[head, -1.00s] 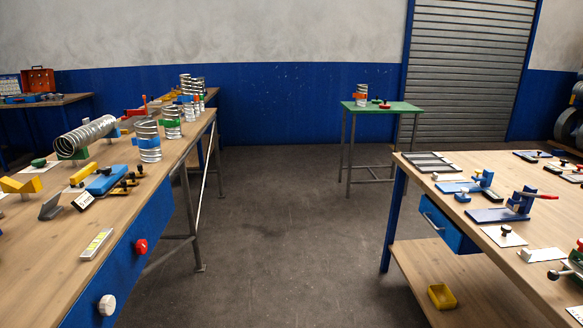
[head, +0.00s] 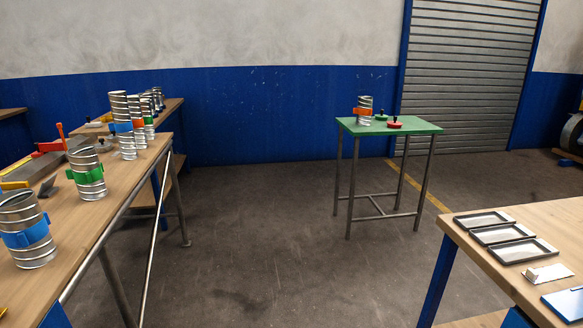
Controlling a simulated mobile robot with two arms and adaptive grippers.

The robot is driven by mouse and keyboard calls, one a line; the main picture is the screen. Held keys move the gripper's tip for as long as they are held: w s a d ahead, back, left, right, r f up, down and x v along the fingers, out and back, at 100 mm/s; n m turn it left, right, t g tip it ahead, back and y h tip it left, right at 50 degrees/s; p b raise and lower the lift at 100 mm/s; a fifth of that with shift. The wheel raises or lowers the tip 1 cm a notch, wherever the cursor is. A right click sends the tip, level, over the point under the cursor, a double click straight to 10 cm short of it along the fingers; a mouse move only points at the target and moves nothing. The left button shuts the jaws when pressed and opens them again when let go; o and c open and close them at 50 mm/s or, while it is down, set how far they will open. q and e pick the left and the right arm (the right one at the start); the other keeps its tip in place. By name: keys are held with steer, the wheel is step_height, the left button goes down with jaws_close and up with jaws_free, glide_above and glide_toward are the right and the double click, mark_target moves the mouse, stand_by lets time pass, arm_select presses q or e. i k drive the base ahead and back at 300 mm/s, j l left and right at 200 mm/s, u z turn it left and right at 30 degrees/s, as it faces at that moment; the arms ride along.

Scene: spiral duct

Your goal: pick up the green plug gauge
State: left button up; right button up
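A small green disc with a dark upright knob (head: 381,116), which looks like the green plug gauge, sits on the green-topped table (head: 350,126) in the middle distance. It stands behind and left of a red disc with a dark knob (head: 394,125). A metal spiral duct piece with an orange band (head: 364,111) stands upright to its left. The green disc is small and blends with the table top. Neither of my grippers is in view.
A wooden bench (head: 105,218) on the left holds upright duct pieces with blue and green bands. Another wooden bench (head: 545,220) on the right holds dark-framed trays (head: 502,234). Open floor (head: 270,225) lies between the benches and reaches the green table.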

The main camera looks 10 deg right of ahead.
mark_target(380, 118)
steer(key=i+z, duration=0.25)
steer(key=i, duration=2.05)
steer(key=i+j+z, duration=0.4)
steer(key=i, duration=0.25)
steer(key=i+j+z, duration=0.35)
steer(key=i, duration=0.3)
steer(key=i+j+z, duration=0.4)
steer(key=j, duration=0.35)
steer(key=i, duration=0.1)
